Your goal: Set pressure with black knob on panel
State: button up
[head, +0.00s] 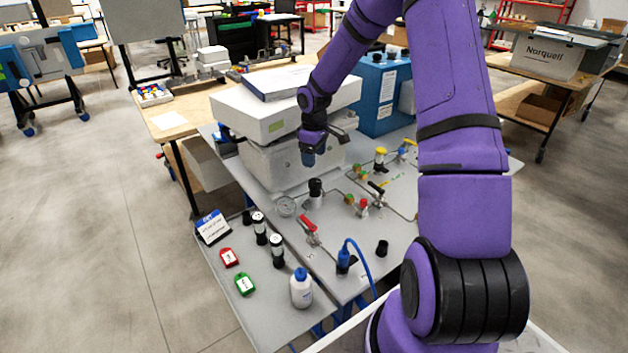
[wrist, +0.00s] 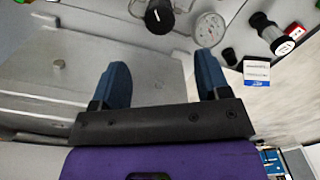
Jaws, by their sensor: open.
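The black knob (head: 315,187) stands upright on the grey panel (head: 385,238), just right of a round pressure gauge (head: 286,206). In the wrist view the black knob (wrist: 159,17) is at the top, seen from above, with the gauge (wrist: 209,29) to its right. My gripper (head: 308,156) is above and behind the knob, in front of the white and grey boxes. In the wrist view its two blue fingers (wrist: 160,84) are apart with nothing between them. The knob lies beyond the fingertips and does not touch them. The gauge reading is too small to tell.
A white box (head: 262,116) on a grey enclosure (head: 275,160) stands close behind my gripper. Red-handled (head: 309,228) and yellow-handled (head: 380,152) valves and tubing occupy the panel.

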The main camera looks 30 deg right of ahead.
aim_at(314, 181)
notch_tip(314, 181, down, 10)
jog(key=shift+r, duration=0.2)
jog(key=shift+c, duration=0.2)
